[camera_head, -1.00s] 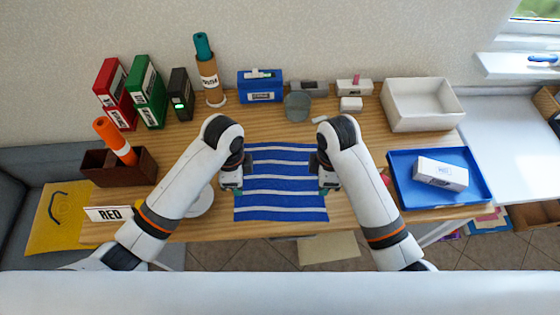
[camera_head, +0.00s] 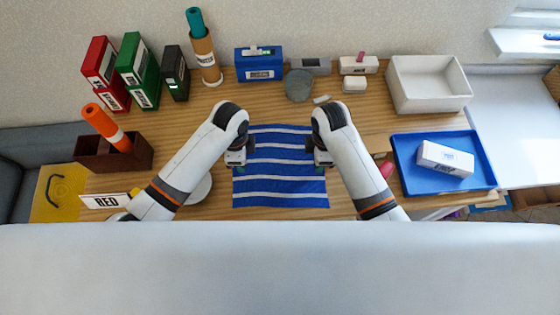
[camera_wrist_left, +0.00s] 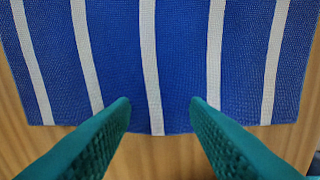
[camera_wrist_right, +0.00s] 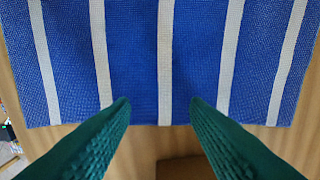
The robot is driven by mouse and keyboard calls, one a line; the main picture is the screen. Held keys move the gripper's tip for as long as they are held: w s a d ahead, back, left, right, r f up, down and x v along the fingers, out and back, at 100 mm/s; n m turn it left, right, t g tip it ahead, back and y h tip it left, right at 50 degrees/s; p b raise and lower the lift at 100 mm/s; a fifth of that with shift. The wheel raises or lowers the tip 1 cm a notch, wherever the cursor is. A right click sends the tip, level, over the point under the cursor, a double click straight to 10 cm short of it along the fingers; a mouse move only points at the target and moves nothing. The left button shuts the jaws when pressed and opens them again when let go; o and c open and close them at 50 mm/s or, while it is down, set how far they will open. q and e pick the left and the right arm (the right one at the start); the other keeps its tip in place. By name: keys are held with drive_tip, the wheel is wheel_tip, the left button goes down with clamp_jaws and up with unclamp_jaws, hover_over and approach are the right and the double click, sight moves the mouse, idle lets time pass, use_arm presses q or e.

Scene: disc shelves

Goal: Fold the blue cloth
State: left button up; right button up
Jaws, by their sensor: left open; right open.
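The blue cloth (camera_head: 280,180) with white stripes lies flat and spread out on the wooden table between my two arms. My left gripper (camera_head: 238,166) is at the cloth's left edge, and my right gripper (camera_head: 322,166) is at its right edge. In the left wrist view, the green fingers (camera_wrist_left: 160,105) are apart, with their tips over the cloth's edge (camera_wrist_left: 180,60). In the right wrist view, the green fingers (camera_wrist_right: 160,105) are also apart, tips over the opposite edge of the cloth (camera_wrist_right: 190,60). Nothing is held. I cannot tell whether the fingertips touch the cloth.
A blue tray (camera_head: 408,180) with a white box (camera_head: 445,158) is at the right, below a white bin (camera_head: 400,98). A grey cup (camera_head: 299,86) stands behind the cloth.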

use_arm(q)
drive_tip(key=shift+s, duration=0.1)
use_arm(e)
drive_tip(key=shift+s, duration=0.1)
use_arm(q)
drive_tip(key=shift+f, duration=0.1)
drive_tip(key=shift+f, duration=0.2)
use_arm(e)
drive_tip(key=shift+f, duration=0.25)
use_arm(q)
drive_tip(key=shift+r, duration=0.1)
drive_tip(key=shift+c, duration=0.5)
use_arm(e)
drive_tip(key=shift+r, duration=0.1)
drive_tip(key=shift+c, duration=0.5)
use_arm(q)
clamp_jaws()
use_arm(e)
clamp_jaws()
use_arm(q)
drive_tip(key=shift+r, duration=0.1)
